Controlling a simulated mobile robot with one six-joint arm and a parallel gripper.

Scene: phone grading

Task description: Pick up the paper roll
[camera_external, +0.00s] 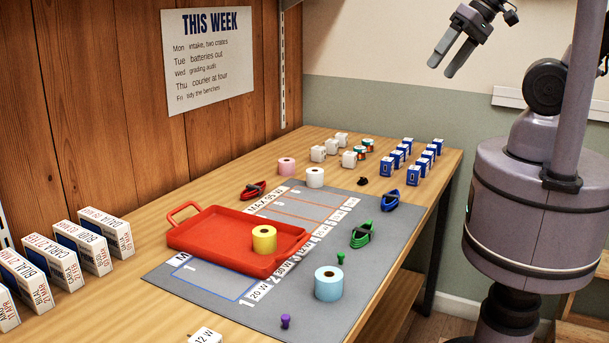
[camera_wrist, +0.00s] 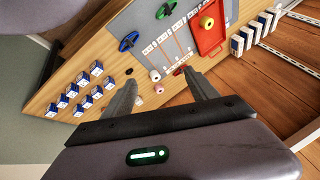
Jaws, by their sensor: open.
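Several paper rolls are in the external view. A yellow roll (camera_external: 264,239) stands in the red tray (camera_external: 205,243). A light blue roll (camera_external: 328,284) stands on the grey mat's near right part. A white roll (camera_external: 315,178) and a pink roll (camera_external: 287,167) stand farther back. My gripper (camera_external: 443,68) is open and empty, high above the table's back right, well away from the rolls. In the wrist view, my gripper (camera_wrist: 160,78) shows both fingers apart. There the yellow roll (camera_wrist: 207,22) is in the red tray (camera_wrist: 211,43), and the pink roll (camera_wrist: 160,89) is near the fingers.
Blue-and-white boxes (camera_external: 413,173) and white cubes (camera_external: 332,147) stand at the back. Cartons (camera_external: 95,240) line the left.

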